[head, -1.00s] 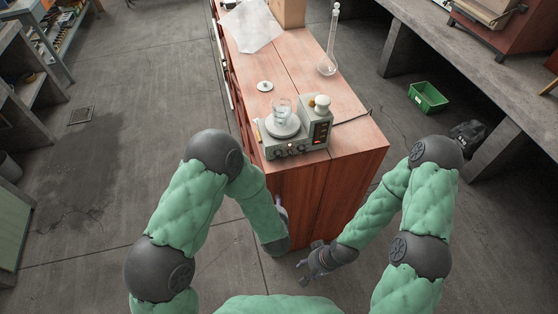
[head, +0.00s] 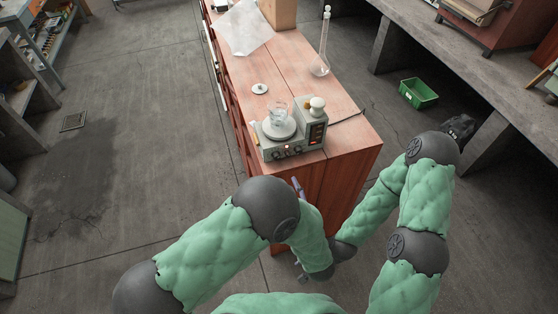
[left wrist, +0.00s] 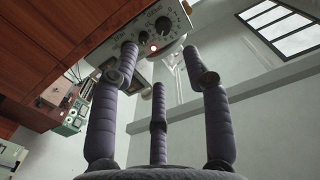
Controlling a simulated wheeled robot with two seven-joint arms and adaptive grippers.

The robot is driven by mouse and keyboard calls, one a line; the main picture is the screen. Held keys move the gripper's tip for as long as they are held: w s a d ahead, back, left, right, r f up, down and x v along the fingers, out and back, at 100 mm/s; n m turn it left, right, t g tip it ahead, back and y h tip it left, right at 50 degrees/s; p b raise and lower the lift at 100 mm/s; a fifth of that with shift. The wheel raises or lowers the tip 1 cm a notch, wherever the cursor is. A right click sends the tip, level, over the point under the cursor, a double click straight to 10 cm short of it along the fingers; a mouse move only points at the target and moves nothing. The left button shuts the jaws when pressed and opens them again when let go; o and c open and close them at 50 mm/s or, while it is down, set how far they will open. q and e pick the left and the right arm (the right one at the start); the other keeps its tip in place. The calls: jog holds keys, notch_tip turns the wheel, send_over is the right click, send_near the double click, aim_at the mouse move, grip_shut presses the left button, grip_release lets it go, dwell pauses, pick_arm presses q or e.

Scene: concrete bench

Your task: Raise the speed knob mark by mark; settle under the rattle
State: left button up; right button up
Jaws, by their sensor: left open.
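The grey-green stirrer unit (head: 308,146) stands at the near end of the red-brown bench, with a glass beaker (head: 277,111) on its round plate. Its front panel has dark knobs and a red light. In the head view a finger (head: 298,187) shows below the panel.
A round white disc (head: 260,89), a white sheet (head: 243,27) and a tall glass flask (head: 321,62) stand or lie farther back on the bench. A green crate (head: 418,93) is on the floor to the right. A cable runs off the bench's right side.

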aim_at(277, 158)
pick_arm(q)
jog(key=x, duration=0.3)
jog(key=b+x, duration=0.1)
jog(key=x, duration=0.2)
jog(key=b+x, duration=0.1)
jog(key=x, duration=0.2)
jog(key=shift+a+r, duration=0.15)
jog(key=shift+r, duration=0.15)
jog(key=shift+w+a+r, duration=0.1)
jog(key=shift+w+a, duration=0.1)
jog(key=shift+w, duration=0.45)
jog(key=shift+c, duration=0.3)
grip_shut()
